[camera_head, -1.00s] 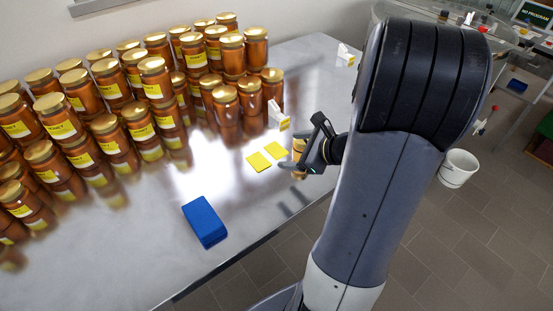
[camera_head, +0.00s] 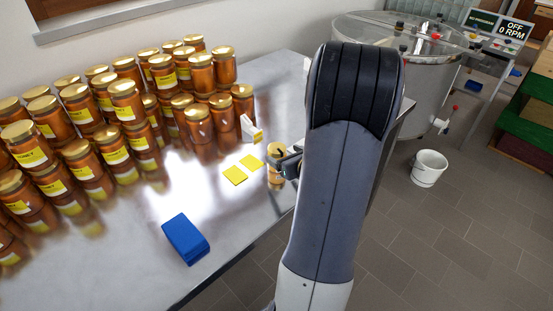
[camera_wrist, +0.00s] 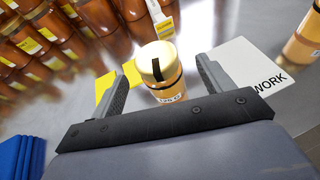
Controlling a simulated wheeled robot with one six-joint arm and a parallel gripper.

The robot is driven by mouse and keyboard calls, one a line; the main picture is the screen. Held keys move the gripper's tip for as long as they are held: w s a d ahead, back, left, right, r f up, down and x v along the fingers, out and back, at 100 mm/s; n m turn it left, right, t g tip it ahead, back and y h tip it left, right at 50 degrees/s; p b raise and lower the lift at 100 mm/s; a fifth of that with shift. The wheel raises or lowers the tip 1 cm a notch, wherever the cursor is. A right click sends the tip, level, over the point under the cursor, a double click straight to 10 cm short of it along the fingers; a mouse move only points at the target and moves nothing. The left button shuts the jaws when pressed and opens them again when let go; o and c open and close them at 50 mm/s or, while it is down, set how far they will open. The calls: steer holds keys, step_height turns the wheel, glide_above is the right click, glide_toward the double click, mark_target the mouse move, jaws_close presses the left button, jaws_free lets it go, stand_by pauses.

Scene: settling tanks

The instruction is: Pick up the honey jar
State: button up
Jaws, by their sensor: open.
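A single honey jar (camera_wrist: 166,92) with a pale gold lid and a dark strip stands upright on the metal table, apart from the massed jars. My gripper (camera_wrist: 162,68) is open, with one finger on each side of this jar in the wrist view. Gaps show between the jar and both fingers. In the head view the jar (camera_head: 275,178) is small near the table's front edge, and my gripper (camera_head: 284,164) is beside it. My arm hides part of the gripper there.
Many filled honey jars (camera_head: 124,105) crowd the table's back left. Two yellow cards (camera_head: 235,175), a small white box (camera_head: 250,131) and a blue block (camera_head: 186,238) lie nearby. A white sheet marked "WORK" (camera_wrist: 250,62) lies to the right. A bucket (camera_head: 429,168) stands on the floor.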

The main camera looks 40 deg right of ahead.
steer(key=p+x, duration=0.1)
steer(key=x, duration=0.4)
steer(key=shift+a+r, duration=0.15)
steer(key=shift+c, duration=0.3)
steer(key=c, duration=1.2)
